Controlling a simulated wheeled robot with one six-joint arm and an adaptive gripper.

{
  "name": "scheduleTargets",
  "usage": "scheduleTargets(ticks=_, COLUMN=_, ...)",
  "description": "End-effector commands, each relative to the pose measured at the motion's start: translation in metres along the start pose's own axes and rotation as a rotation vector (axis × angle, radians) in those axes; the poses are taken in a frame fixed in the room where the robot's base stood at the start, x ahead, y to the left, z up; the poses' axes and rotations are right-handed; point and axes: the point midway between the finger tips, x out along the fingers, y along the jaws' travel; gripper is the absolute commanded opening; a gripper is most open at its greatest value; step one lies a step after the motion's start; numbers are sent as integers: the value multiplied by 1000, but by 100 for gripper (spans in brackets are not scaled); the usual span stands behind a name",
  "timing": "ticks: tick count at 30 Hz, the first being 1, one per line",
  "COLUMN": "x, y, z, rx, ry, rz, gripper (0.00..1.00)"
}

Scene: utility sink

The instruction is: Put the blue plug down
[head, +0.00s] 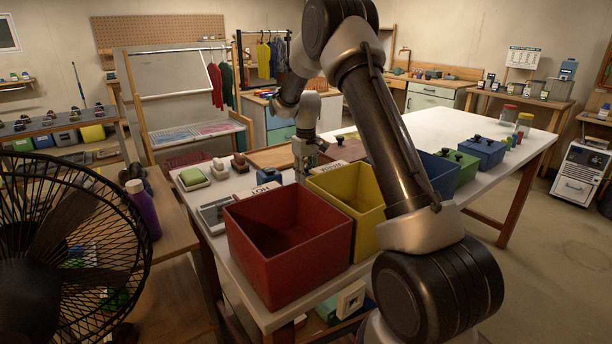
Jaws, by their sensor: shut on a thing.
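My gripper (306,172) points down over the white table, just behind the yellow bin (352,192) and in front of a wooden tray (262,155). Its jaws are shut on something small. The fingertips are partly hidden by the yellow bin's back edge and the label card there. A bluish patch shows at the jaws and fits the blue plug, but its shape is too small to make out. I cannot tell whether it touches the table.
A red bin (290,235) stands front left. A small blue block (269,175) lies left of my gripper. A blue bin (441,172) and green box (462,164) stand right, partly behind my arm. A black fan (60,235) stands at left.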

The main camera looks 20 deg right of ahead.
Motion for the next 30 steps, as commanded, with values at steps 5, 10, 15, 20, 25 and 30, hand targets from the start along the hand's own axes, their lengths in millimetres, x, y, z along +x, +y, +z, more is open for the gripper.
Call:
scheduleTargets(ticks=5, x=0, y=0, z=0, rx=0, ry=0, rz=0, gripper=0)
scheduleTargets(ticks=10, x=1, y=0, z=0, rx=0, ry=0, rz=0, gripper=51)
scheduleTargets(ticks=15, x=0, y=0, z=0, rx=0, ry=0, rz=0, gripper=51)
scheduleTargets(ticks=20, x=-2, y=0, z=0, rx=0, ry=1, rz=0, gripper=51)
scheduleTargets(ticks=25, x=-26, y=0, z=-1, rx=0, ry=4, rz=1, gripper=51)
scheduleTargets(ticks=30, x=-66, y=0, z=-1, rx=0, ry=5, rz=1, gripper=51)
